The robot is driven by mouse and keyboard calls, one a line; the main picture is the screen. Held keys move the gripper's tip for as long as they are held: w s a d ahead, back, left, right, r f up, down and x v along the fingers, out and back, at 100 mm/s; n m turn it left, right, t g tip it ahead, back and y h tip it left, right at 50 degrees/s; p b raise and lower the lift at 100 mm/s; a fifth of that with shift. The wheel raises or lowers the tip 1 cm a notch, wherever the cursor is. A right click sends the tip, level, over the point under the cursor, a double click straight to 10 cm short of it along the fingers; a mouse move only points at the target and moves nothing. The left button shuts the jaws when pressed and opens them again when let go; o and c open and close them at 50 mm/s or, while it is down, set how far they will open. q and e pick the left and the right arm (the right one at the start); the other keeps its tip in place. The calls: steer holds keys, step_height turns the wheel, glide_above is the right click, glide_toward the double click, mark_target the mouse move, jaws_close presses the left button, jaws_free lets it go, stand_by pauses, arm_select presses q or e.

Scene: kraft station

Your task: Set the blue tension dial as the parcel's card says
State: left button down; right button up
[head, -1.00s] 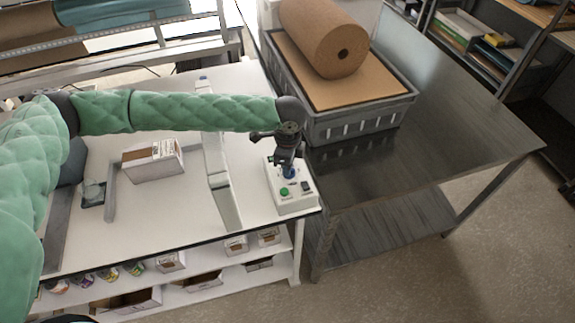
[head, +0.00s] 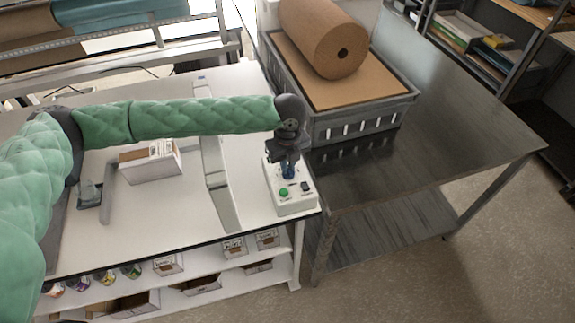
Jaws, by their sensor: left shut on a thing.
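The blue tension dial (head: 288,175) sits on top of a white control box (head: 293,205) at the right end of the white table. The box also has a green button and a dark switch. My left gripper (head: 288,166) points down over the box and is shut on the dial, hiding most of it. The parcel (head: 150,166), a white and brown box, stands on the table to the left. Writing on its card is too small to read. My right gripper is not in view.
A grey strip (head: 218,185) crosses the table between parcel and control box. A grey crate (head: 365,120) with a brown paper roll (head: 325,40) stands on the dark metal table (head: 450,150). Small boxes and spools fill the shelf below.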

arm_select(q)
steer(key=shift+w+r+m, duration=0.1)
steer(key=shift+m, duration=0.5)
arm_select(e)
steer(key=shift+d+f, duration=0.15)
arm_select(q)
steer(key=c, duration=1.5)
jaws_free()
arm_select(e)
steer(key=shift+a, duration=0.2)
